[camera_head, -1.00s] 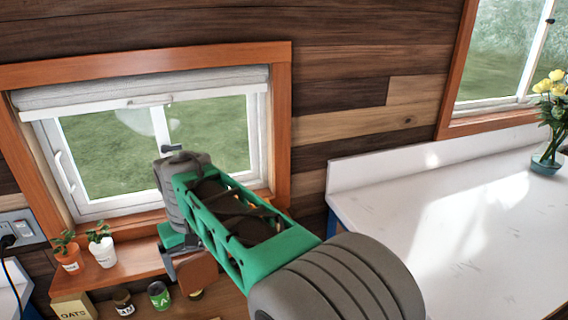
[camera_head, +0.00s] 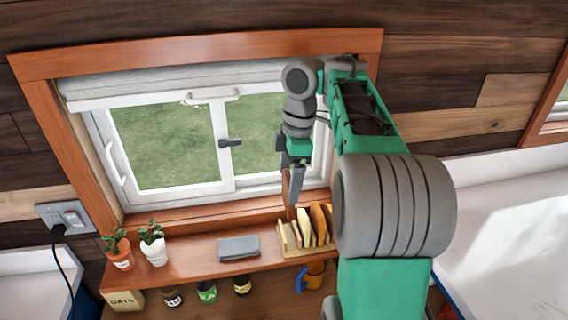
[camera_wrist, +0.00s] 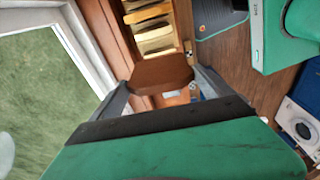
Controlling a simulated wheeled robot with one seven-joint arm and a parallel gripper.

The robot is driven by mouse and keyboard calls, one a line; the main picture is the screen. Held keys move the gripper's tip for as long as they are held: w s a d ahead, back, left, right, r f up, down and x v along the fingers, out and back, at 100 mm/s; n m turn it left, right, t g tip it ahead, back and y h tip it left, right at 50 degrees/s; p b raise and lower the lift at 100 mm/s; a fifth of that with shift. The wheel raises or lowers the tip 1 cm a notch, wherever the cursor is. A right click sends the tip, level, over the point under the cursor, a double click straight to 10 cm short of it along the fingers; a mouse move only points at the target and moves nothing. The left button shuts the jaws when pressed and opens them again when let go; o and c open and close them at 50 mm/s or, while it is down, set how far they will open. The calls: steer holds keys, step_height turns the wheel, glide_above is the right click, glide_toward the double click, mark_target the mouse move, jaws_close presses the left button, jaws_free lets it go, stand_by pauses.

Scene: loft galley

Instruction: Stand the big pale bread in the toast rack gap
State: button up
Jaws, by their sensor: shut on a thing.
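My gripper (camera_head: 291,190) is shut on a brown bread slice (camera_wrist: 160,74). The wooden toast rack (camera_head: 284,242) stands on the shelf under the window, just below and right of the held slice. A pale slice (camera_head: 304,228) and browner slices (camera_head: 318,220) stand in it. The rack also shows in the wrist view (camera_wrist: 188,50), beyond the held slice. Whether slice and rack touch is unclear.
The window frame (camera_head: 232,218) is close behind my gripper. My arm hides the shelf's right end.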

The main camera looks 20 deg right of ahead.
steer(key=shift+w+d, duration=0.1)
steer(key=shift+d, duration=0.1)
steer(key=shift+r, duration=0.1)
step_height(320, 180, down, 10)
steer(key=b, duration=1)
steer(key=o, duration=1.2)
